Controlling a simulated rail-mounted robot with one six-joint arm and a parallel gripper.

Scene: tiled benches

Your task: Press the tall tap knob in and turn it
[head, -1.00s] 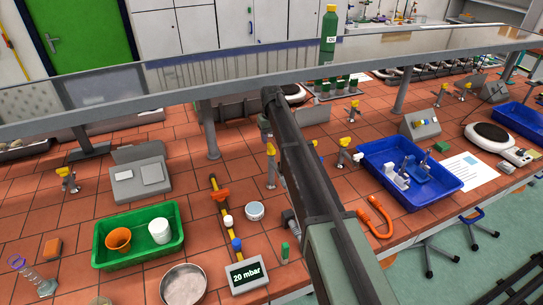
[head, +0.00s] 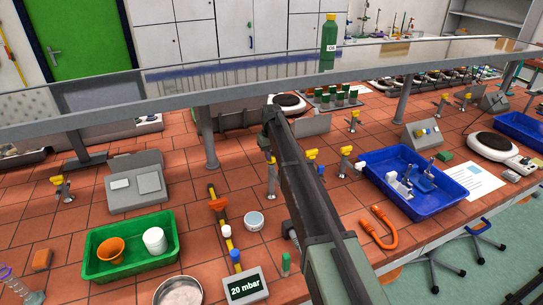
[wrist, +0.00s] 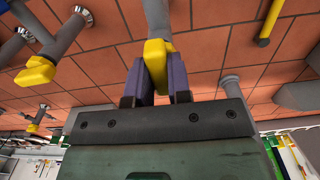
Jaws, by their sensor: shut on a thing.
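The tap knob is yellow and sits on a grey tap post. In the wrist view the knob (wrist: 155,62) is between the two dark fingers of my gripper (wrist: 157,84), which is shut on it. The grey post runs away from the knob toward the top of that view. In the head view my arm hides most of the gripper; a yellow knob (head: 271,160) on a grey post shows just below the arm's far end. I cannot tell how far the knob is pressed in or turned.
Another yellow-knobbed tap (head: 345,151) stands to the right, close to my arm; one also shows in the wrist view (wrist: 36,70). A blue tray (head: 425,210), orange tubing (head: 378,232), a green tray (head: 90,262) and a 20 mbar display (head: 246,286) lie around. A glass-fronted shelf (head: 300,72) crosses behind.

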